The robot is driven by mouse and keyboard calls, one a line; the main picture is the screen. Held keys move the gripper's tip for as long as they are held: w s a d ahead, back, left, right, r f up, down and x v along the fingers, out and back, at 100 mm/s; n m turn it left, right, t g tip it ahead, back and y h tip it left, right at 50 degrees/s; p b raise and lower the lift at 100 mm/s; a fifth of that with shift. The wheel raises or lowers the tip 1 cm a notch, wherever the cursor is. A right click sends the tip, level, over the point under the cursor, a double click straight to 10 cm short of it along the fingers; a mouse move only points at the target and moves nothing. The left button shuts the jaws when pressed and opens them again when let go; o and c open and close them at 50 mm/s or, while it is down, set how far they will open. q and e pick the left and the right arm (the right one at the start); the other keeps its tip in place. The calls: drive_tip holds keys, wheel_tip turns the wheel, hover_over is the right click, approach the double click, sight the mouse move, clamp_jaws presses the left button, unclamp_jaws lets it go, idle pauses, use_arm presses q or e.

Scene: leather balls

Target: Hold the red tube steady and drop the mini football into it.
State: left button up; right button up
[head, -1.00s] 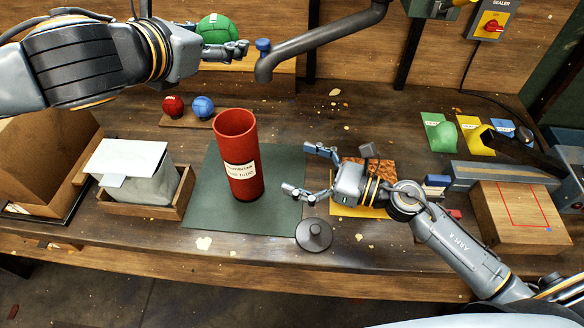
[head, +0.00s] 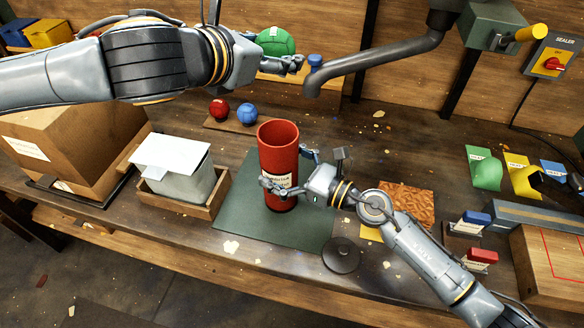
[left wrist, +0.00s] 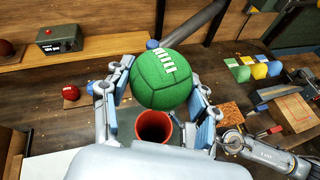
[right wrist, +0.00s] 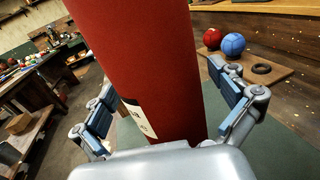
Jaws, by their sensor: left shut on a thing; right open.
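The red tube (head: 278,150) stands upright, open end up, on the dark green mat (head: 237,222). My right gripper (head: 287,172) is open, with a finger on either side of the tube; in the right wrist view the tube (right wrist: 150,60) rises between the fingers, and I cannot tell whether they touch it. The mini football is the green ball with white laces (left wrist: 162,78), shut between the pads of my left gripper (left wrist: 160,92). In the head view the ball (head: 276,41) is partly hidden behind that gripper, above and behind the tube. The tube's open mouth (left wrist: 154,124) shows below the ball in the left wrist view.
A red ball (head: 219,108) and a blue ball (head: 247,113) rest on a small board behind the mat. A grey pipe (head: 380,62) hangs near my left gripper. A lidded grey bin (head: 178,170) stands left.

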drive_tip(key=c, duration=1.6)
drive_tip(key=shift+c, duration=0.3)
use_arm(q)
wheel_tip(320, 180, down, 13)
idle(0.4)
drive_tip(key=o, duration=1.3)
drive_tip(key=v, duration=0.7)
drive_tip(key=shift+s+a+r, duration=0.1)
drive_tip(key=shift+s+a, duration=0.1)
